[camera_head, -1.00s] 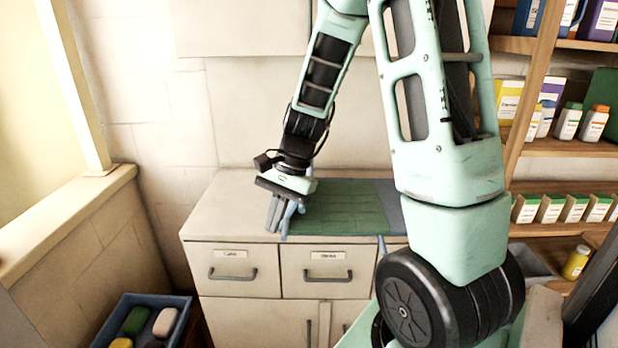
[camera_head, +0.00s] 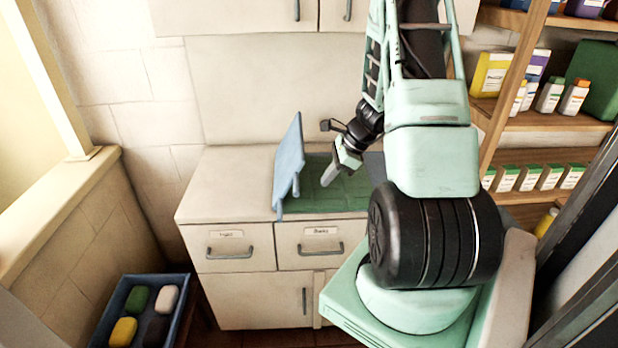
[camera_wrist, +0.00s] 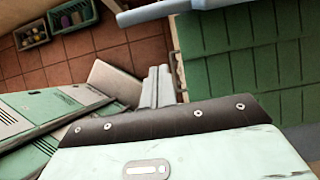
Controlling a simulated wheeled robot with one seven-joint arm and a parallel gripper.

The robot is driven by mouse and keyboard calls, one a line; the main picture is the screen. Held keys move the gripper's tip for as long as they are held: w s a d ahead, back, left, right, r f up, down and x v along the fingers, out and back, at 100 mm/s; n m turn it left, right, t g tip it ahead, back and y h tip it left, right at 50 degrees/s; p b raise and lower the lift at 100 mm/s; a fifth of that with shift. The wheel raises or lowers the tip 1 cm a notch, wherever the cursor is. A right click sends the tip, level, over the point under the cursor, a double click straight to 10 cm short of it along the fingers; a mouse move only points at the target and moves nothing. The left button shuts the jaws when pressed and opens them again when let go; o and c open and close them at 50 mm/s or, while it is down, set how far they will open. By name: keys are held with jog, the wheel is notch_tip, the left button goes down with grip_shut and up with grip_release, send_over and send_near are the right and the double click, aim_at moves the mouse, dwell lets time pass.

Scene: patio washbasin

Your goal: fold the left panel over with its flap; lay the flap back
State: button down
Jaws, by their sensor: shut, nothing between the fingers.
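A light blue panel (camera_head: 288,160) stands steeply tilted at the left side of a green panelled sheet (camera_head: 352,192) on the cabinet top. A narrow piece, possibly its flap, sticks out along the blue panel's right face. My gripper (camera_head: 327,181) is shut and empty, pointing down just right of the blue panel, over the green sheet. A gap shows between them. In the wrist view, my fingers (camera_wrist: 156,88) are closed beside the green sheet (camera_wrist: 255,55), and a blue edge (camera_wrist: 165,11) crosses the top. The sheet's right part is hidden behind my arm.
The cabinet top (camera_head: 228,185) is bare left of the panel. A blue crate (camera_head: 178,322) with several coloured blocks sits on the floor at left. Shelves (camera_head: 550,119) of bottles and boxes stand at right. Wall cupboards (camera_head: 235,14) hang above.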

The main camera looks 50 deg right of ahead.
jog(key=shift+w+a+f+p, duration=0.2)
jog(key=shift+w+a+p, duration=0.2)
jog(key=shift+w+a, duration=0.2)
jog(key=shift+w+a+f+p, duration=0.2)
jog(key=shift+w+a+p, duration=0.2)
jog(key=shift+w+a, duration=0.25)
jog(key=shift+w+a+f+p, duration=0.2)
jog(key=shift+w+a+p, duration=0.25)
jog(key=shift+w, duration=0.3)
